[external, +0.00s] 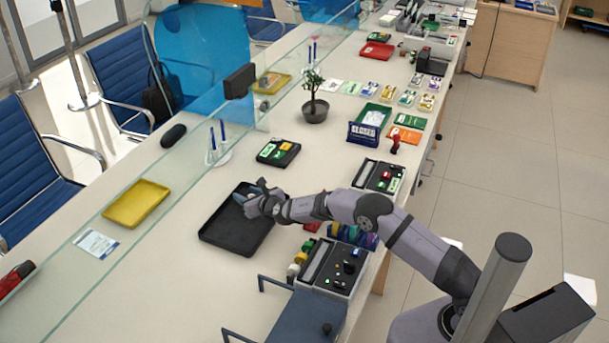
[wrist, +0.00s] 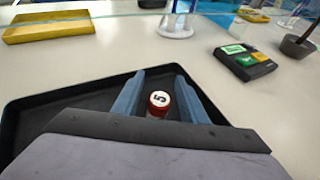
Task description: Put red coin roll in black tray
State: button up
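The black tray (external: 222,236) lies on the counter in the external view, and its dark rim and floor show in the wrist view (wrist: 60,102). My gripper (external: 243,198) is low over the tray's far part. In the wrist view my gripper (wrist: 160,88) has its two blue-grey fingers spread apart. The red coin roll (wrist: 159,103), with a white top marked 5, stands upright between them, within the tray's outline. A gap shows on each side of the roll. Its lower part is hidden, and my gripper covers it in the external view.
A card terminal (external: 278,153) stands just beyond the tray. A coin machine (external: 335,266) and several coloured rolls (external: 298,262) are to its right. A yellow tray (external: 137,204) lies left, past the glass screen. Counter left of the black tray is clear.

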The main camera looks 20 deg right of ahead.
jog(key=shift+r, duration=0.1)
jog(key=shift+r+p, duration=0.15)
jog(key=shift+p, duration=0.15)
jog(key=shift+b+v, duration=0.6)
jog(key=shift+v, duration=0.3)
jog(key=shift+b+v, duration=1.25)
jog(key=shift+v, duration=3.85)
